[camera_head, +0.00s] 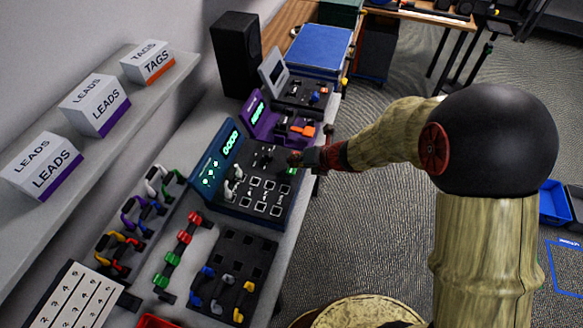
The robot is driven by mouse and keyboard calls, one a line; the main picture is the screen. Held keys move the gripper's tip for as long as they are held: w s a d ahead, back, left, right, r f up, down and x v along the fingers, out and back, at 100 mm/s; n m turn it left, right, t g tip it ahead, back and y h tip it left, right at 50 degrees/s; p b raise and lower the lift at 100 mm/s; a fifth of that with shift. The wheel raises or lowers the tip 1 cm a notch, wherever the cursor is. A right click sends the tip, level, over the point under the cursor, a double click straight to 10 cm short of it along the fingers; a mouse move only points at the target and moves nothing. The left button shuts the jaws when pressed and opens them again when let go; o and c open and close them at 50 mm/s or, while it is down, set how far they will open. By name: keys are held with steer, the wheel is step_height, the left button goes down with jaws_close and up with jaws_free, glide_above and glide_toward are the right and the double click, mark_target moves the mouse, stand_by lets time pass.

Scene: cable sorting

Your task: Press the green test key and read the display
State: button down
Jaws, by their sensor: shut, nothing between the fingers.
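The cable tester (250,170) is a dark blue box on the bench with a sloped panel. Its display (230,140) is lit with green characters, which look like zeros but are too small to read surely. Green lights glow below the display. The green test key (291,171) shows as a small green patch at the tester's right end. My gripper (297,160) is shut and empty, with its tips just over or beside the green key. I cannot tell whether they touch it. A white cable piece (233,184) sits on the tester's left part.
A purple device (257,116) stands just behind the tester. Racks of coloured cables (180,248) and a dark socket tray (246,252) lie in front. A black speaker (237,52) and boxed leads (95,104) line the left.

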mark_target(294, 169)
stand_by(0.3)
step_height(294, 169, up, 5)
steer(key=p, duration=0.4)
steer(key=shift+r+p, duration=0.1)
steer(key=shift+p, duration=0.25)
stand_by(0.6)
